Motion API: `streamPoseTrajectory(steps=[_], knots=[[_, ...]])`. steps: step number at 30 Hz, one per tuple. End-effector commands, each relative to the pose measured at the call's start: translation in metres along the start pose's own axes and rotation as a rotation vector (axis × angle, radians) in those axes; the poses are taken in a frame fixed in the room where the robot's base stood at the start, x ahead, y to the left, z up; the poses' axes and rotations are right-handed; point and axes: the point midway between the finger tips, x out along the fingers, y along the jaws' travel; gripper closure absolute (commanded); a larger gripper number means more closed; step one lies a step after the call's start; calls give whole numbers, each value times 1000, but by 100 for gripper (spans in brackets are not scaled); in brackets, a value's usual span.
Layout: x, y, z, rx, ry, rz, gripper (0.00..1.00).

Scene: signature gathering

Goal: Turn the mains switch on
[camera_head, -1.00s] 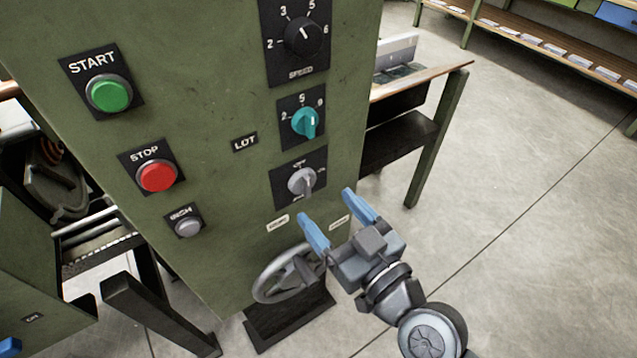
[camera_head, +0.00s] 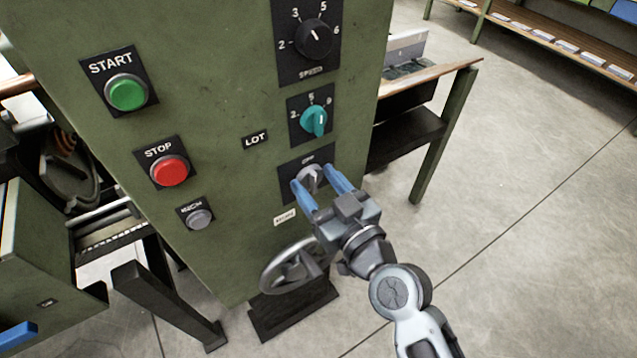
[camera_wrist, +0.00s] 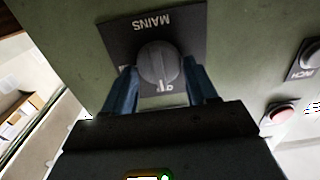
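The mains switch (camera_head: 309,176) is a grey rotary knob on a dark plate, low on the green panel, below the teal lot knob. In the wrist view the knob (camera_wrist: 159,64) sits under the upside-down word MAINS, with its pointer mark toward the gripper's side of the plate. My gripper (camera_head: 318,175) is at the knob, its two blue fingers apart, one on each side of it. In the wrist view my gripper (camera_wrist: 161,82) shows the fingers flanking the knob. Whether they touch it I cannot tell. Most of the plate's lower lettering is hidden by the fingers.
On the same panel are a green START button (camera_head: 126,93), a red STOP button (camera_head: 169,170), a small grey INCH button (camera_head: 200,219), the teal lot knob (camera_head: 314,121) and the black speed knob (camera_head: 315,39). A handwheel (camera_head: 292,266) sits just below my gripper.

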Motion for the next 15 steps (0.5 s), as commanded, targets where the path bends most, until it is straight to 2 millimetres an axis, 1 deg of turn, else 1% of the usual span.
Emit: streamPoseTrajectory(steps=[1, 10, 15], knots=[[0, 0, 0, 0, 0, 0, 48], [0, 0, 0, 0, 0, 0, 76], [0, 0, 0, 9, 0, 0, 76]])
